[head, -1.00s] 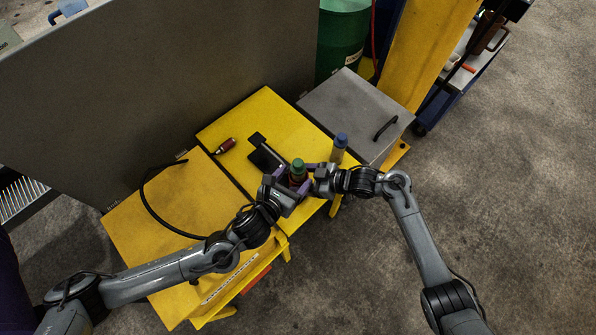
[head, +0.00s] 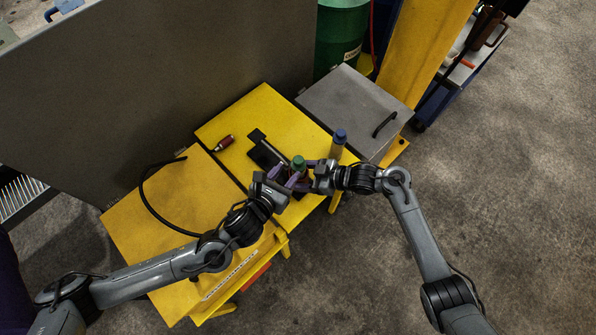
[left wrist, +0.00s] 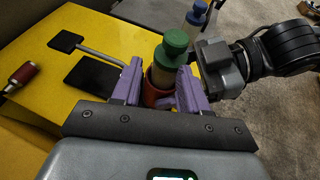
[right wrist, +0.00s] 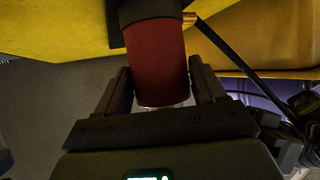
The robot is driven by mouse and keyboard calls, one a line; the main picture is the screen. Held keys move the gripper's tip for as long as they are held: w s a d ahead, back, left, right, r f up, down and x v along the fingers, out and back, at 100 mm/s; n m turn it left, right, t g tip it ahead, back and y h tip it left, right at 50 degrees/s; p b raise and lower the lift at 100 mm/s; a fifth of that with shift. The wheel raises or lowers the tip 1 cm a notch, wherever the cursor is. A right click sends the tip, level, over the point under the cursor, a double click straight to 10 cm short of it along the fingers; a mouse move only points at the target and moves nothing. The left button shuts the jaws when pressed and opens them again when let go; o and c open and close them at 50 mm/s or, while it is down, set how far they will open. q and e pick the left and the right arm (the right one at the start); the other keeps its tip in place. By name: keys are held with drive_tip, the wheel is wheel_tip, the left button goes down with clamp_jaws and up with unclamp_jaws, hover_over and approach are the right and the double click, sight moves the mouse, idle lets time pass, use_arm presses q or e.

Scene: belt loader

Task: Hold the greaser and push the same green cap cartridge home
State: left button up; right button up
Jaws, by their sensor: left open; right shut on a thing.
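The green-capped cartridge (head: 298,163) stands upright at the front of the yellow table. In the left wrist view its green cap (left wrist: 176,41) and pale body show above the greaser's red rim (left wrist: 152,92), so it sits partly in the barrel. My left gripper (head: 285,178) is open, its purple fingers on either side of the cartridge and rim. My right gripper (right wrist: 160,78) is shut on the greaser's dark red barrel (right wrist: 157,58). How deep the cartridge sits inside is hidden.
A blue-capped cartridge (head: 338,146) stands close behind my right gripper. A small red-and-black item (head: 223,143) and black flat pieces (head: 264,154) lie on the yellow table (head: 232,121). A black hose (head: 152,207) curves at left. A grey lidded box (head: 347,101) adjoins the table.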

use_arm(q)
drive_tip(key=w+a+r+y, duration=0.1)
drive_tip(key=w+a, duration=0.1)
drive_tip(key=a, duration=0.1)
drive_tip(key=w+a+r+n+t+y, duration=0.1)
drive_tip(key=w+a, duration=0.2)
drive_tip(key=w+a+r+n, duration=0.1)
drive_tip(key=w+a, duration=0.2)
drive_tip(key=shift+w+a+r+t+y, duration=0.15)
drive_tip(key=shift+w+t+y, duration=0.15)
drive_tip(key=shift+y, duration=0.1)
clamp_jaws()
drive_tip(key=s+d+r+m+g+h, duration=0.1)
drive_tip(key=d+m+g+h, duration=0.3)
drive_tip(key=d, duration=0.8)
drive_tip(key=s+d+r+m+g+h, duration=0.1)
drive_tip(key=s+d+m+g+h, duration=0.15)
drive_tip(key=d+g, duration=0.6)
wheel_tip(320, 180, up, 6)
drive_tip(key=f+n+g+y, duration=0.1)
drive_tip(key=n+y, duration=0.2)
drive_tip(key=y, duration=0.7)
hover_over(298, 160)
drive_tip(key=shift+d+r, duration=0.15)
drive_tip(key=shift+r, duration=0.1)
drive_tip(key=shift+f, duration=2.8)
drive_tip(key=shift+f, duration=0.35)
